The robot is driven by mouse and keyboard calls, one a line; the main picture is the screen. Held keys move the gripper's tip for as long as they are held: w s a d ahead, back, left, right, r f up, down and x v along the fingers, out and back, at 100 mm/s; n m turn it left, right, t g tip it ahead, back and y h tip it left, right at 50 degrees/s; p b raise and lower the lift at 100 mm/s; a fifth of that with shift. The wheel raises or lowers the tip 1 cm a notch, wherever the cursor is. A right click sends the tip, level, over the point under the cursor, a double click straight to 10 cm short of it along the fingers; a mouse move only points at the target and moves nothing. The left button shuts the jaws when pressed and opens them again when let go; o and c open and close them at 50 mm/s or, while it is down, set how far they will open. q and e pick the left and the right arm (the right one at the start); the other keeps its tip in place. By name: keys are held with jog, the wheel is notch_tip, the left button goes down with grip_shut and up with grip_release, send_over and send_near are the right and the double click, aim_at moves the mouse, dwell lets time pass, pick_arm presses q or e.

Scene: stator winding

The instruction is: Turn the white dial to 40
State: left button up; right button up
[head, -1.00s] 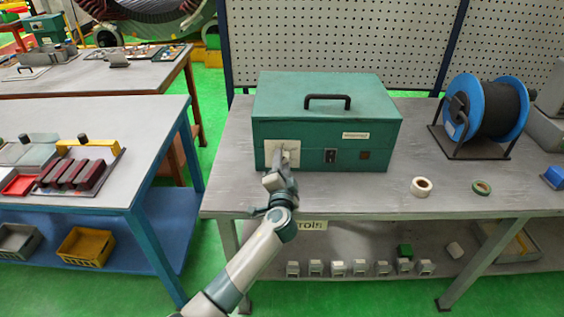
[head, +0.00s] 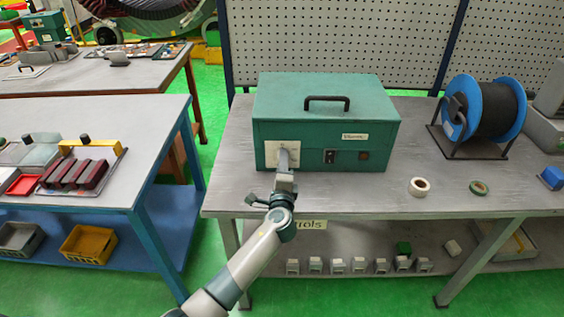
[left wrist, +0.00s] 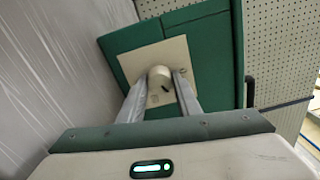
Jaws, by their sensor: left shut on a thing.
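The white dial (left wrist: 160,78) sits on a cream square plate on the front of the green box (head: 325,105). In the left wrist view it is a round white knob with a dark mark on its lower right edge. My left gripper (left wrist: 160,98) has one finger on each side of the dial and is shut on it. In the head view the gripper (head: 284,158) covers most of the dial, and the cream plate (head: 269,152) shows around it. The numbers on the plate are too small to read. My right gripper is not in view.
The green box has a black handle on top and a black switch (head: 329,156) right of the dial. The table front is clear.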

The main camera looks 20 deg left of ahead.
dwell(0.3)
pick_arm(q)
jog(key=o, duration=1.1)
jog(key=shift+d, duration=0.1)
jog(key=shift+c, duration=0.2)
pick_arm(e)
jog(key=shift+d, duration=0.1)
pick_arm(q)
jog(key=shift+s, duration=0.1)
jog(key=b+v, duration=0.2)
jog(key=v, duration=1)
jog(key=shift+s+d+f+b, duration=0.15)
jog(key=shift+s+b, duration=0.2)
jog(key=shift+s, duration=0.05)
jog(key=v, duration=0.4)
jog(key=shift+s+b, duration=0.15)
jog(key=shift+b, duration=0.25)
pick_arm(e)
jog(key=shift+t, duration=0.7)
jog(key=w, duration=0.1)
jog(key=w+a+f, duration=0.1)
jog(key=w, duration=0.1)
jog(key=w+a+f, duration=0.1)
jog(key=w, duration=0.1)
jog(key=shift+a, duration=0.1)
